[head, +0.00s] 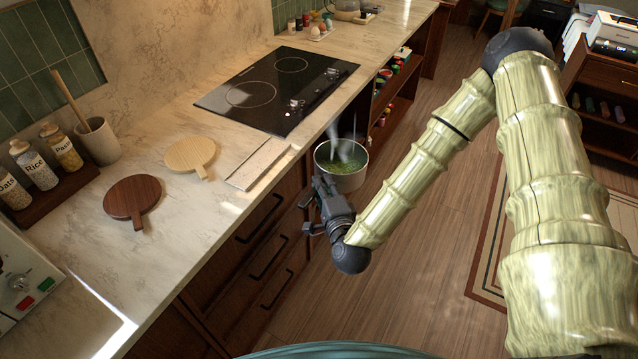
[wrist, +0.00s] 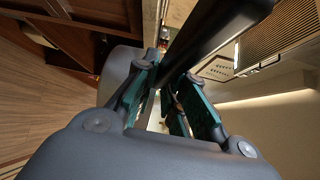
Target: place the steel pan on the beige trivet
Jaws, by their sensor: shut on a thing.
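The steel pan (head: 341,179) holds something green and steams. It appears level, out past the counter's front edge with floor below it in the head view. My gripper (head: 322,190) is shut on its handle; the handle is mostly hidden by the gripper in the head view. In the wrist view the dark handle (wrist: 215,30) runs between the fingers of my gripper (wrist: 175,92). The beige trivet (head: 190,153), round with a short handle, lies empty on the counter, left of the pan and gripper.
A dark brown round trivet (head: 132,196) lies nearer on the counter (head: 190,205). A pale rectangular slab or cloth (head: 257,163) lies between the beige trivet and the pan. A black cooktop (head: 275,88) is behind. Jars (head: 40,170) and a utensil crock (head: 98,141) stand left.

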